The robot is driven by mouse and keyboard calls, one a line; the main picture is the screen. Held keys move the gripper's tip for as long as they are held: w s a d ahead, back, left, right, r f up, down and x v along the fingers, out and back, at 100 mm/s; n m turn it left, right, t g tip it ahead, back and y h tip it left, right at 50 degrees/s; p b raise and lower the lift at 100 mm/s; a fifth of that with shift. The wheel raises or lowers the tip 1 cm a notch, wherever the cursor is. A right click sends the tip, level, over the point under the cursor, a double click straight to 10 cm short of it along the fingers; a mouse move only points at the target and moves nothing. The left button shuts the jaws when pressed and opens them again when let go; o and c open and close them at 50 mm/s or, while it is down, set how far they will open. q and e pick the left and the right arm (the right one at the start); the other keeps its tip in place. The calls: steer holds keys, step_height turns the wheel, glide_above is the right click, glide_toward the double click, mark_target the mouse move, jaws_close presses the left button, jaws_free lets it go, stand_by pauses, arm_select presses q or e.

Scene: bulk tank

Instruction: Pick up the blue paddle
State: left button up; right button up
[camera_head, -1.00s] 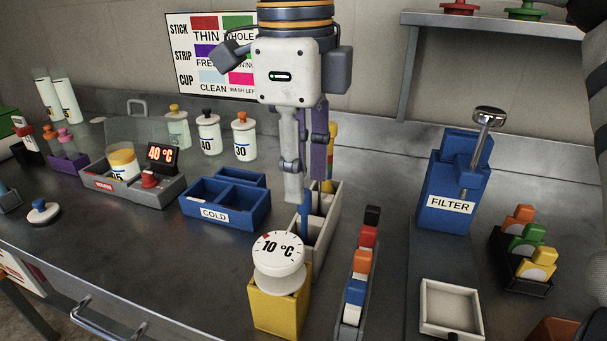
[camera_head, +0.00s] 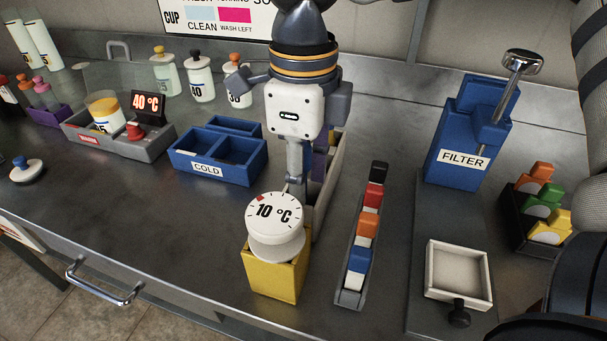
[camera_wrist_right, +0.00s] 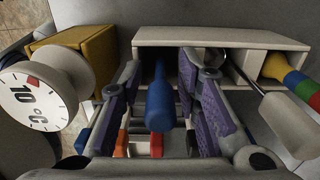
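The blue paddle (camera_wrist_right: 160,97) shows in the right wrist view as a blue handle standing in a compartment of a pale holder box (camera_wrist_right: 215,36). My right gripper (camera_wrist_right: 155,72) is open, with its purple-padded fingers on either side of the handle and visible gaps on both sides. In the head view my right gripper (camera_head: 297,188) points down into the holder box (camera_head: 331,190), behind the white 10 °C dial. The gripper hides the paddle there, and the paddle's lower end is hidden in the box. My left gripper is not in view.
The 10 °C dial (camera_head: 275,222) on a yellow block stands close in front of my right gripper. A rack of coloured blocks (camera_head: 362,250) is to the right, and the blue COLD bin (camera_head: 215,160) to the left. A metal ladle (camera_wrist_right: 250,75) stands beside the paddle.

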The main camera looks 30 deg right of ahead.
jaws_close()
